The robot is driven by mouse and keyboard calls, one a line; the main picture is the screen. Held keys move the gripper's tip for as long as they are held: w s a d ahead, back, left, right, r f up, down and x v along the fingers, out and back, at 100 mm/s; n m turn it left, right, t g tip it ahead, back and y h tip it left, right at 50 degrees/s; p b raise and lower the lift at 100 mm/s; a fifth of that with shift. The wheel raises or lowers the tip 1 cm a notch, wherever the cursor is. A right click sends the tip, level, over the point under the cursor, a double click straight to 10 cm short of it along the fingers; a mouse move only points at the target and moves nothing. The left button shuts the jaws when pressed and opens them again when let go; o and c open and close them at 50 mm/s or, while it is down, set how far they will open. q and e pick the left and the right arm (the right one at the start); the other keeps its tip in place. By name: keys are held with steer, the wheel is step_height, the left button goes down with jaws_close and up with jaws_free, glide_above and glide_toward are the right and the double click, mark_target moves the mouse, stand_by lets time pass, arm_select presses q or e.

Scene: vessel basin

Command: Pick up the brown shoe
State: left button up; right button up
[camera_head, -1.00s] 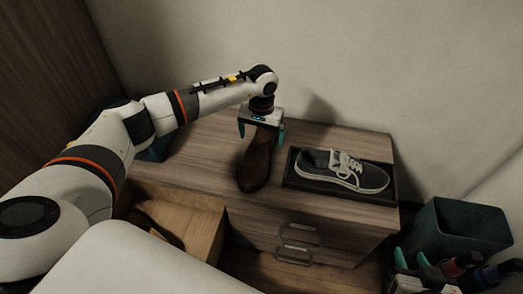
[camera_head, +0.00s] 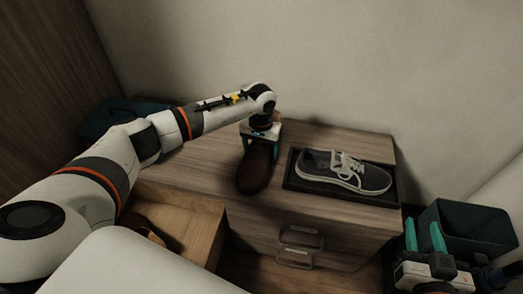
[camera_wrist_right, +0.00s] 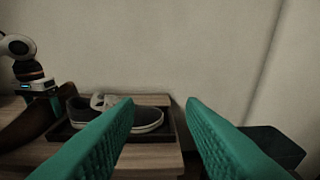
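The brown shoe (camera_head: 256,172) stands on the wooden cabinet top, its toe toward the front edge; it also shows at the left of the right wrist view (camera_wrist_right: 24,128). My left gripper (camera_head: 261,148) is above its rear part, with the teal fingers on either side of the shoe's opening. Whether the fingers press on the shoe cannot be told. My right gripper (camera_head: 425,236) is off the cabinet's right side, its fingers spread and empty; they also frame the right wrist view (camera_wrist_right: 160,115).
A grey sneaker (camera_head: 345,172) with white laces lies in a dark tray (camera_head: 300,186) right of the brown shoe. An open drawer (camera_head: 205,232) juts out at the front left. A dark bin (camera_head: 474,228) stands at the right. A dark blue item (camera_head: 115,118) is behind my left arm.

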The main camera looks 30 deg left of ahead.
arm_select(q)
steer(key=c, duration=0.6)
steer(key=shift+r, duration=0.15)
